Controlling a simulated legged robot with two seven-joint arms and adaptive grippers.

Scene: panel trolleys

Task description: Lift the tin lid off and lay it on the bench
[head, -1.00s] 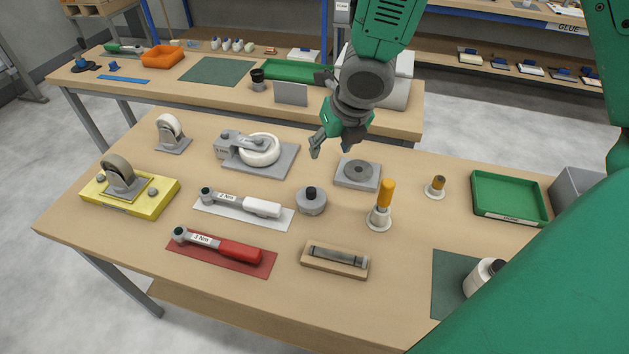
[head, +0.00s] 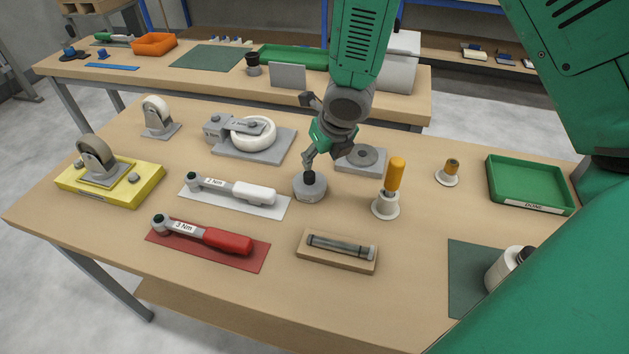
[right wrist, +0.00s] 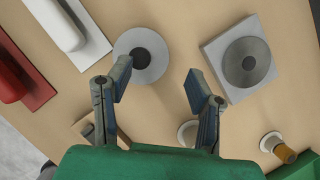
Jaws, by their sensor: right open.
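The tin (head: 310,189) is a low, round grey can whose lid has a black knob (head: 309,178); it stands on the bench (head: 215,280) near its middle. In the right wrist view the tin (right wrist: 157,62) shows from above, beyond the left finger. My right gripper (head: 320,160) is open and empty, pointing down just behind and above the tin. One finger is close to the knob in the head view; I cannot tell whether it touches. In the right wrist view the gripper (right wrist: 158,80) has its fingers wide apart, with the knob left of the gap. My left gripper is out of view.
A grey plate with a round disc (head: 360,158) lies right of the tin, and an orange-handled tool (head: 395,176) stands nearby. White (head: 235,193) and red (head: 228,241) torque wrenches lie left and front. A wooden block (head: 338,262) is in front. Bare bench surrounds these.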

